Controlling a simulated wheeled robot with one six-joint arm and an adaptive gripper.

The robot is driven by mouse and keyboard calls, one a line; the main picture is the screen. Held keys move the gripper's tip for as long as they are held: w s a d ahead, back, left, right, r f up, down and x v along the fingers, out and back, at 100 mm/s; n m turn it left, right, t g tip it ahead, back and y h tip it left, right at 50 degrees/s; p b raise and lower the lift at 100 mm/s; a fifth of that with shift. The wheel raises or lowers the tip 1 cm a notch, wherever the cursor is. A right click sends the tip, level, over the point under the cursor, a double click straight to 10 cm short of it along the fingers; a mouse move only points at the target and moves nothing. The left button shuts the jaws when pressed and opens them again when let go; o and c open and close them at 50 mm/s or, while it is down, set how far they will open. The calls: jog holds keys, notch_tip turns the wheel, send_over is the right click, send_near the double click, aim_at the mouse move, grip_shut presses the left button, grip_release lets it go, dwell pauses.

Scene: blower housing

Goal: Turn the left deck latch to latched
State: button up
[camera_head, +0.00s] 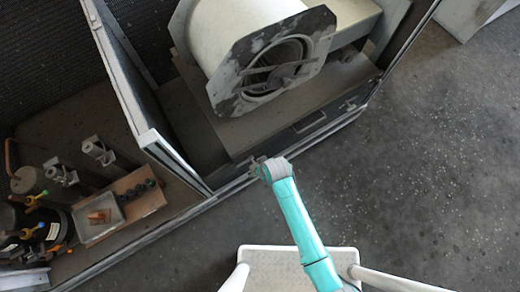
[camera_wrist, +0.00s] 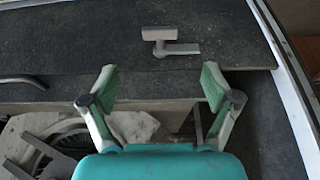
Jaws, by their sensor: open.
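The left deck latch (camera_wrist: 180,49) shows in the wrist view as a small grey bar with a wider block on the dark front panel. Its bar lies sideways, pointing right in that view. My gripper (camera_wrist: 160,76) is open and empty, with its green-padded fingers spread. The latch appears beyond the fingertips, roughly centred between them, with no contact visible. In the head view my gripper (camera_head: 259,165) is at the left end of the deck's front edge and covers the area of this latch. A second small latch (camera_head: 348,106) is farther right on the front.
A curved handle (camera_head: 310,122) is on the front panel; it also shows in the wrist view (camera_wrist: 22,81). The blower housing (camera_head: 262,62) stands on the deck. Open floor lies right.

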jog(key=x, duration=1)
jog(key=shift+w+a+f, duration=0.1)
jog(key=shift+f, duration=0.05)
grip_shut()
